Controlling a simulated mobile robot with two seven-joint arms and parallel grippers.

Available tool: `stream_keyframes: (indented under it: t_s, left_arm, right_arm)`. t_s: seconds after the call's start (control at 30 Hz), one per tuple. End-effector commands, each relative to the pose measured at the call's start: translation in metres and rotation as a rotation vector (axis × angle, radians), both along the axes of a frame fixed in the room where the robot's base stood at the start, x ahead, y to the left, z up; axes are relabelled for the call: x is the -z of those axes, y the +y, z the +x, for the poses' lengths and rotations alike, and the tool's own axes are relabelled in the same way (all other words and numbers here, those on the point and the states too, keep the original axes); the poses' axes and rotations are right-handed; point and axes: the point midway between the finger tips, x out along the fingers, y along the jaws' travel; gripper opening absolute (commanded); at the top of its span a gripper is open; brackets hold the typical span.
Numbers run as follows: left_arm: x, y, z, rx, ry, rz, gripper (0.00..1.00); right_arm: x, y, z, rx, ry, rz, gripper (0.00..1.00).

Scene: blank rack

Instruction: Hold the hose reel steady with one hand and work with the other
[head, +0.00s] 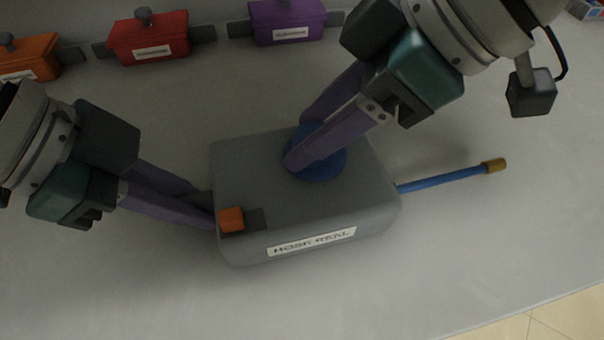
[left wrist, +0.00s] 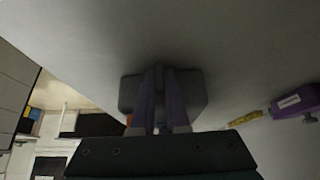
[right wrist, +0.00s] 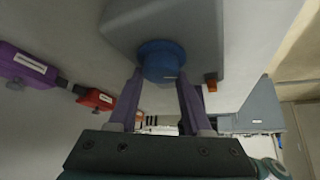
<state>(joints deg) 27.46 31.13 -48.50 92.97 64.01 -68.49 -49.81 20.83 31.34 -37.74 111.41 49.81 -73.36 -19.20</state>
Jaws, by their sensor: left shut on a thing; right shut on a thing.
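The hose reel is a grey box (head: 240,160) with a "HOSE REEL" label, flat on the table. On its top are a round blue knob (head: 330,165) and an orange block (head: 231,219) in a dark slot. A blue hose (head: 440,181) with a brass-coloured end (head: 494,166) sticks out to the right. My left gripper (head: 210,208) is shut on a dark grey tab (head: 203,199) at the box's left side, mostly hidden by the fingers. My right gripper (head: 299,147) is shut on the blue knob, which also shows between its fingers in the right wrist view (right wrist: 160,60).
Orange (head: 28,59), red (head: 150,40) and purple (head: 288,22) lidded boxes with side tabs stand along the back. The table (head: 130,285) is clear in front of the reel and around the hose. Its front edge runs across the lower right, with tiled floor beyond.

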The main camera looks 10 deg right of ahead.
Motion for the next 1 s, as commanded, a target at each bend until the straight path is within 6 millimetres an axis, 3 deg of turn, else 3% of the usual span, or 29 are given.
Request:
stream_keyframes:
  t_s: [0.6, 0.93, 0.97, 1.0]
  left_arm:
    - [0.0002, 0.0000, -0.0002, 0.000, 0.000, 0.000, 0.00]
    - [0.0003, -0.0002, -0.0002, 0.001, 0.001, 0.000, 0.00]
    - [0.0003, -0.0002, -0.0002, 0.001, 0.001, 0.000, 0.00]
    - [0.0002, -0.0003, -0.0002, 0.001, 0.001, 0.000, 0.00]
  right_arm:
    - [0.0007, 0.0030, -0.0017, 0.942, 0.010, 0.005, 0.04]
    - [0.0012, 0.0002, -0.0007, 1.032, 0.005, 0.000, 0.04]
    - [0.0012, 0.0002, -0.0007, 1.031, 0.005, 0.000, 0.50]
    - [0.0013, 0.0001, -0.0006, 1.031, 0.005, 0.000, 0.55]
